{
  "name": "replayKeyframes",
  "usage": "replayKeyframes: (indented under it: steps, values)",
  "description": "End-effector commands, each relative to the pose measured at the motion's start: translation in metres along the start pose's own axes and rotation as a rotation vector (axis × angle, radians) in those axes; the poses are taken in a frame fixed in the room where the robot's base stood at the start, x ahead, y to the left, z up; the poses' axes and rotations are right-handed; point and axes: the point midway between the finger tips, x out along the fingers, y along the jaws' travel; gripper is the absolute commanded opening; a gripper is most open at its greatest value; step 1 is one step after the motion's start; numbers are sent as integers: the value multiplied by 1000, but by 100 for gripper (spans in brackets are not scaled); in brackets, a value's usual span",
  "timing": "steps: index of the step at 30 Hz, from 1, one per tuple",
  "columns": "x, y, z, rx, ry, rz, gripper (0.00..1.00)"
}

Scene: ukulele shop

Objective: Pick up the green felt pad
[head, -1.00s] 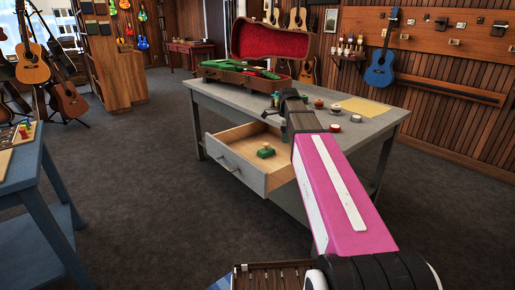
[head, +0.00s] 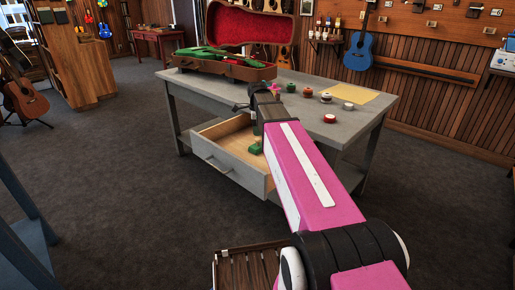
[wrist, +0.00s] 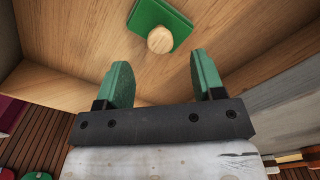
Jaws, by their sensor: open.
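The green felt pad (head: 255,148) lies in the open drawer (head: 205,150) of the grey table. In the head view my arm covers part of the drawer's right side.
The drawer's wooden walls surround the pad. On the grey table (head: 317,132) stand an open red-lined case (head: 228,70), several small round pots and a yellow sheet (head: 356,91). A blue table (head: 22,225) stands at the left. The dark floor left of the drawer is clear.

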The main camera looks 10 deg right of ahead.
Motion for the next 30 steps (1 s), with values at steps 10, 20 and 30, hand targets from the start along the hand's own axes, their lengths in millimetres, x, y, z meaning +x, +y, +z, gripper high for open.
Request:
replayKeyframes:
  steps: [10, 20, 30]
  values:
    - [25, 0, -2, 0, 0, 1, 62]
    - [61, 0, -4, -1, 0, -1, 62]
    - [62, 0, -3, -1, 0, -2, 23]
